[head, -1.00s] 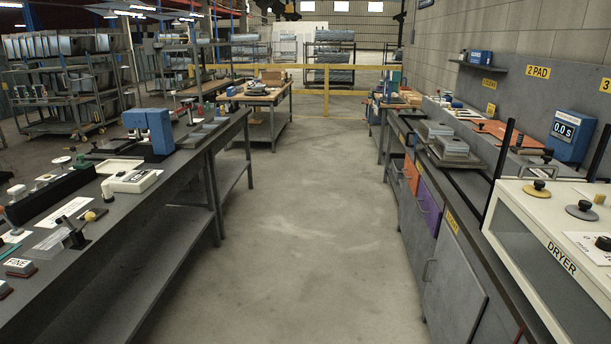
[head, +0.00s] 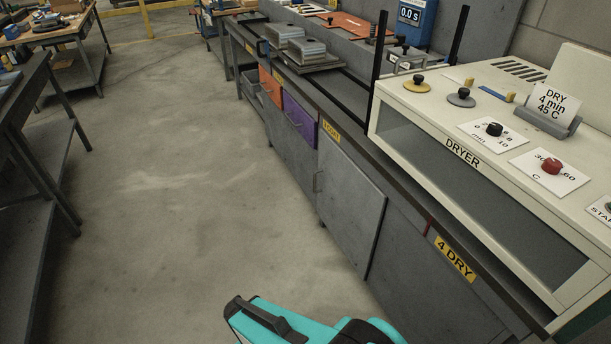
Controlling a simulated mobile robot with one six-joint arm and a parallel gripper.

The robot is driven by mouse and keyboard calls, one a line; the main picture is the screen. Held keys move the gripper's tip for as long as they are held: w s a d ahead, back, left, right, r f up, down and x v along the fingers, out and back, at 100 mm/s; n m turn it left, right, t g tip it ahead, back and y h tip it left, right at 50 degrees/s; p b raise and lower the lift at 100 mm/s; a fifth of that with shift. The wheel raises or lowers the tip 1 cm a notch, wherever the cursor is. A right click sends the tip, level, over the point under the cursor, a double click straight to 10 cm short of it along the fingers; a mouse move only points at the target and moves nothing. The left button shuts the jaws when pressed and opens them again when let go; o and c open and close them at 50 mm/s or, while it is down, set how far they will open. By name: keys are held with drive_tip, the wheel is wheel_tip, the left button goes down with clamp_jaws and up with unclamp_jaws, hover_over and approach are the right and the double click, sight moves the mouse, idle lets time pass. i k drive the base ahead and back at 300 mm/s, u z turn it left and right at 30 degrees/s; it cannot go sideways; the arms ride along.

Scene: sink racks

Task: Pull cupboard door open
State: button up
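The grey cupboard door (head: 350,208) is in the lower front of the right-hand bench, under a yellow label. My gripper's fingertips are not in view.
The floor (head: 190,210) before the cupboard is clear. Orange (head: 270,87) and purple (head: 299,118) drawer fronts are farther along. A cream dryer (head: 470,140) stands on the bench at right. Another bench (head: 30,150) is at left.

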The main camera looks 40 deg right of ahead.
sight(350, 204)
drive_tip(key=i, duration=0.95)
